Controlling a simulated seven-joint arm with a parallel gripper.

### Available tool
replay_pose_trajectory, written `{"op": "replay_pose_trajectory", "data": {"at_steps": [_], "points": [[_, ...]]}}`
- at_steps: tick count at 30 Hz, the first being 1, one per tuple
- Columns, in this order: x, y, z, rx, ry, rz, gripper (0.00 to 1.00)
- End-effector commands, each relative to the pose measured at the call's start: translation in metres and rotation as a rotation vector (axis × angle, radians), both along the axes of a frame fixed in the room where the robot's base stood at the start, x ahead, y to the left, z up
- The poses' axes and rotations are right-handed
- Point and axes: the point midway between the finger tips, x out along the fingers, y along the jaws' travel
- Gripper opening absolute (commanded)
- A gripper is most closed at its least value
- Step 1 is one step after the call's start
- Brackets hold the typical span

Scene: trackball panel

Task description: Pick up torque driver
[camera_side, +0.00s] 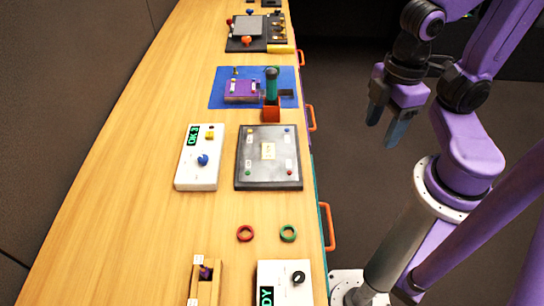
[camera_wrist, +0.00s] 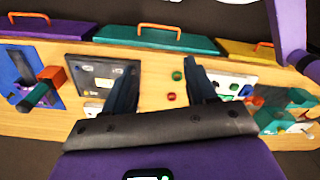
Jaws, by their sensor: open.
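What looks like the torque driver (camera_side: 271,82), with a teal-green handle and dark top, stands upright at an orange-red block (camera_side: 271,114) on a blue mat (camera_side: 220,95) in the side view. In the wrist view the teal driver (camera_wrist: 35,96) shows at the left, beside the orange-red block (camera_wrist: 52,77). My gripper (camera_side: 384,128) is open and empty. It hangs in the air to the right of the bench, well apart from the driver. In the wrist view my gripper (camera_wrist: 160,65) has its fingers apart over the bench.
A purple box (camera_side: 241,91) sits left of the driver. A grey panel (camera_side: 268,180) and a white panel (camera_side: 198,175) lie nearer the camera. Orange drawer handles (camera_side: 328,228) stick out from the bench's right edge.

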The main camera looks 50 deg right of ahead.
Motion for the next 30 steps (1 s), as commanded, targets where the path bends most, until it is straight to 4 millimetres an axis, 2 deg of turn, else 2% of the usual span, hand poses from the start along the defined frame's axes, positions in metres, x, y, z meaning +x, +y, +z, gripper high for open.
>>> {"op": "replay_pose_trajectory", "data": {"at_steps": [1, 3, 11, 14, 16, 20, 24, 30], "points": [[0.000, 0.000, 0.000, 0.000, 0.000, 0.000, 0.57], [0.000, 0.000, 0.000, 0.000, 0.000, 0.000, 0.66], [0.001, 0.000, 0.000, 0.000, 0.000, 0.001, 0.66], [0.009, 0.005, 0.003, -0.002, -0.001, 0.014, 0.66], [0.021, 0.011, 0.007, -0.002, -0.002, 0.039, 0.66], [0.059, 0.026, 0.018, -0.009, -0.004, 0.116, 0.66], [0.110, 0.037, 0.029, -0.015, -0.005, 0.217, 0.66], [0.186, 0.037, 0.039, -0.022, -0.005, 0.361, 0.66]]}}
